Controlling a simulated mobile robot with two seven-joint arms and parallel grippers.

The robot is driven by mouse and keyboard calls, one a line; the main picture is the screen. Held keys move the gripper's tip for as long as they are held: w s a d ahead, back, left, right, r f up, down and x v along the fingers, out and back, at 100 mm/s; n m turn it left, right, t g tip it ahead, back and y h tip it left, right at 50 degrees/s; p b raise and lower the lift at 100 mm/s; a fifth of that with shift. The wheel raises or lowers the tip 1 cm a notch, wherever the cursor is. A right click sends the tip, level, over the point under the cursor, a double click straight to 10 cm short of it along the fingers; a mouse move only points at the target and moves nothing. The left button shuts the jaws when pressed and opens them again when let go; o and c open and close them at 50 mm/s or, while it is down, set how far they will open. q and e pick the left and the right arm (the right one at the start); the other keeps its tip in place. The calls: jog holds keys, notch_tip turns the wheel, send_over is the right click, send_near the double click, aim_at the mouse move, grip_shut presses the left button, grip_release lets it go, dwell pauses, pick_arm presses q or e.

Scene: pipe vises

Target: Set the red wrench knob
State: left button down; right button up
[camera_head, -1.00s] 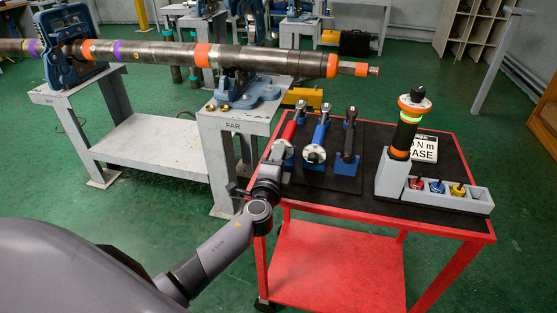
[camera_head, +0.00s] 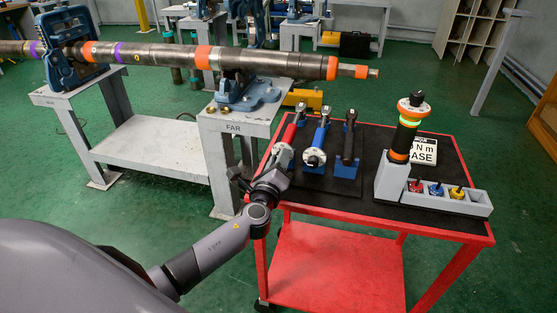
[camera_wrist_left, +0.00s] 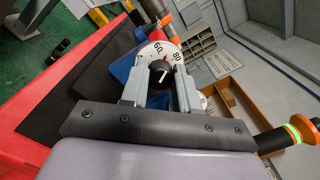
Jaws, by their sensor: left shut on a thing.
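The red wrench (camera_head: 290,132) lies on the cart's black top, leftmost of three wrenches. Its white dial (camera_head: 284,154) faces my left gripper (camera_head: 272,171), which partly hides it in the head view. In the left wrist view the dial (camera_wrist_left: 158,50) shows the numbers 60 and 80, with a black knob (camera_wrist_left: 159,73) bearing a white mark at its centre. My left gripper (camera_wrist_left: 160,78) has its two grey fingers on either side of this knob and is shut on it. My right gripper is in neither view.
A dark cylinder with a green glowing ring (camera_head: 408,123) and a grey socket tray (camera_head: 449,198) are to the right. The grey vise stand (camera_head: 231,128) is close on the left.

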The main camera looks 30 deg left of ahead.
pick_arm(q)
jog(key=shift+m, duration=0.3)
jog(key=c, duration=0.8)
grip_release()
jog(key=shift+s, duration=0.1)
jog(key=shift+v, duration=3.55)
